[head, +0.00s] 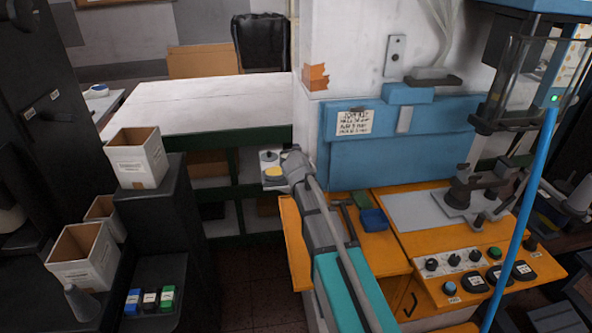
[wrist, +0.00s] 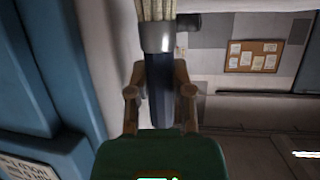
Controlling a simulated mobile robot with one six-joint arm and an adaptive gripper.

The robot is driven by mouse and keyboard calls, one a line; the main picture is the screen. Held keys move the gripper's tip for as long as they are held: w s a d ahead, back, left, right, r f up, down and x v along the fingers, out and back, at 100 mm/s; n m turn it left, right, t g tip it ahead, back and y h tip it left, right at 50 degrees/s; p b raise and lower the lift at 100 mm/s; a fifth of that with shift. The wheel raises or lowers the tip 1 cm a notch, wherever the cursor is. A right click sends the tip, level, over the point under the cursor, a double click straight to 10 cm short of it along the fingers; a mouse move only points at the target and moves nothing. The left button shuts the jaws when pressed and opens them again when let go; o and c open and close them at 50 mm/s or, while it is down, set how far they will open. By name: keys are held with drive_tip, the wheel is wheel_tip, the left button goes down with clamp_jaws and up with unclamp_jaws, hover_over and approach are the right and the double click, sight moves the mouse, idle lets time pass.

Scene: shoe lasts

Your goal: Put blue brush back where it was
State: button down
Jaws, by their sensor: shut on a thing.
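In the wrist view my gripper (wrist: 159,92) has its two brown fingers closed on the dark blue handle of the blue brush (wrist: 160,85). The grey metal collar and pale bristles point to the top of the picture, and the bristle tips are cut off by the frame edge. The brush appears held clear of any surface. In the head view my arm reaches away from the bottom centre over the orange bench. The fingers and the brush cannot be made out there. The place where the brush was before cannot be told from these frames.
The orange bench (head: 293,240) carries a dark hammer-like tool (head: 347,212), a blue block-like thing (head: 374,220) and a control panel (head: 470,262). A blue panel (head: 400,155) stands behind. A white-topped table (head: 200,105) is clear.

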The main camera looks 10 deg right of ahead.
drive_tip(key=w+d+f+b, duration=0.1)
drive_tip(key=w+f+b, duration=0.6)
drive_tip(key=w, duration=0.3)
drive_tip(key=shift+w+f, duration=0.2)
drive_tip(key=shift+f, duration=0.2)
drive_tip(key=shift+d, duration=0.1)
drive_tip(key=shift+w+f+b, duration=0.2)
drive_tip(key=shift+f+b, duration=0.8)
drive_tip(key=shift+b, duration=0.1)
drive_tip(key=shift+w+f+b, duration=0.2)
drive_tip(key=shift+f+b, duration=0.8)
drive_tip(key=shift+b, duration=0.05)
drive_tip(key=shift+f, duration=0.15)
drive_tip(key=c, duration=0.8)
unclamp_jaws()
